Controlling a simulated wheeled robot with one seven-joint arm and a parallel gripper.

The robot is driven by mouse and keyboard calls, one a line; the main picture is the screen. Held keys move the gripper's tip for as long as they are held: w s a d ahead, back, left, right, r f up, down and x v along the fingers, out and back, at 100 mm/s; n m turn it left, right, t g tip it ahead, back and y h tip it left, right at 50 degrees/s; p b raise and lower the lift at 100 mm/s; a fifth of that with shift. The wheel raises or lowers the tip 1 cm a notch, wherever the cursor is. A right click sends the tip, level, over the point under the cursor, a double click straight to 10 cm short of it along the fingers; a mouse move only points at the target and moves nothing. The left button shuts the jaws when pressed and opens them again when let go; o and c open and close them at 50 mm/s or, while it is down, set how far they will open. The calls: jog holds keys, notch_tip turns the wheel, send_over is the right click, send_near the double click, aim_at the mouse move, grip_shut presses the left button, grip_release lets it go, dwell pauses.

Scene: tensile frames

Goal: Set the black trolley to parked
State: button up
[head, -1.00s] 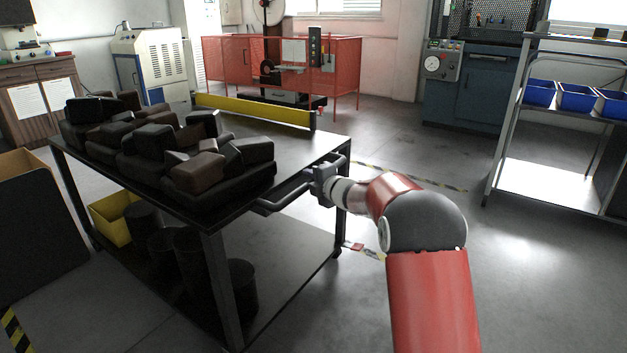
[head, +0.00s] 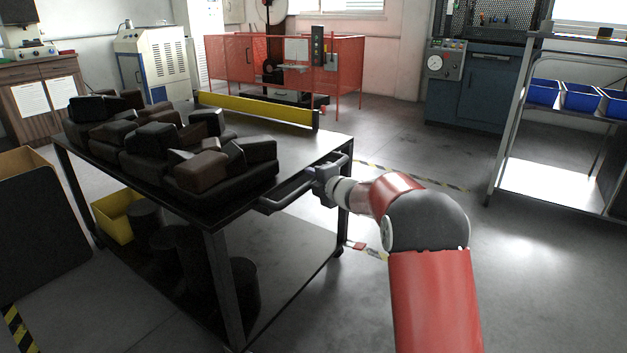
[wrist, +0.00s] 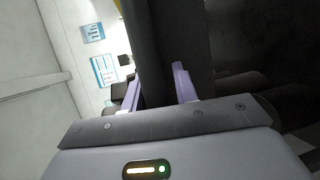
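The black trolley (head: 300,163) stands in the left half of the head view, loaded on top with dark blocks (head: 185,150). Its push handle (head: 283,203) sticks out at the near right end. My gripper (head: 322,183) is at this handle, with my arm reaching in from the right. In the wrist view my gripper (wrist: 158,85) has its two pale fingers on either side of the dark handle bar (wrist: 161,50). The fingers look close against the bar; exact contact is hard to see. Floor markings under the trolley are mostly hidden.
A yellow barrier beam (head: 258,111) lies just beyond the trolley, before a red mesh enclosure (head: 345,65). Yellow-black floor tape (head: 410,178) runs to the right. A shelf rack (head: 545,185) with blue bins stands at right. A dark panel (head: 38,225) stands at left. Open floor lies between trolley and rack.

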jog(key=v, duration=0.7)
jog(key=shift+s+d, duration=0.15)
jog(key=shift+s, duration=0.2)
jog(key=shift+r, duration=0.15)
jog(key=s+d+r+m+h+p, duration=0.5)
jog(key=s+d+r+m+h, duration=0.4)
jog(key=s+r+m, duration=0.5)
jog(key=s+f+m+g+p, duration=0.2)
jog(key=s+m+g, duration=0.2)
jog(key=s, duration=1.2)
jog(key=s+f+m+g+p, duration=0.2)
jog(key=s+m, duration=0.5)
jog(key=s, duration=0.9)
jog(key=shift+a+g+y+p, duration=0.2)
jog(key=shift+g+y+p, duration=0.2)
jog(key=shift+g+p, duration=0.5)
